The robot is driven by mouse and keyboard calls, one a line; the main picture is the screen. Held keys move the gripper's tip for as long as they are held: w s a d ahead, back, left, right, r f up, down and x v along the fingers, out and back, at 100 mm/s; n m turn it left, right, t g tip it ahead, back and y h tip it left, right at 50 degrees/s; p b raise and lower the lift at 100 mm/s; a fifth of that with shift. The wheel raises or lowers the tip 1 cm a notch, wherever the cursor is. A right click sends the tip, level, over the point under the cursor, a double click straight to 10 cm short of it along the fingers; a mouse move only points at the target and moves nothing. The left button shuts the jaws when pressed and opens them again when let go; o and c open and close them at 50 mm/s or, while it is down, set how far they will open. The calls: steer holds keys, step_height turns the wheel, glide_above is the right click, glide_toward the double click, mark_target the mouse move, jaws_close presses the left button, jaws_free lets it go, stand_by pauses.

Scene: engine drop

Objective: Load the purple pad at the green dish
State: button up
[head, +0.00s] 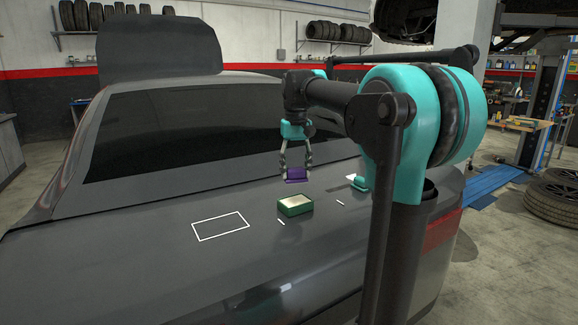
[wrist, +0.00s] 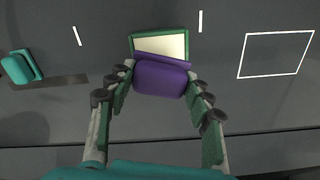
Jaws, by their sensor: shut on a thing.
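The purple pad (head: 296,175) is between the fingers of my gripper (head: 296,172), held above the car's rear deck. In the wrist view the purple pad (wrist: 160,78) sits between both fingertips (wrist: 160,82) and covers the near part of the green dish. The green dish (head: 295,209) is a shallow rectangular tray with a pale inside, resting on the deck below and nearer the head camera than the pad. Its far rim and pale floor also show in the wrist view (wrist: 160,44). I cannot tell the exact height gap between pad and dish.
A white outlined rectangle (head: 220,226) lies left of the dish on the dark deck (head: 150,270). Short white marks flank the dish. A teal block (head: 359,182) sits to the right by a white patch; it also shows in the wrist view (wrist: 20,67). The rear window rises behind.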

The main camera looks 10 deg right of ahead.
steer(key=shift+f, duration=2.9)
steer(key=shift+f, duration=0.55)
steer(key=shift+r, duration=3.5)
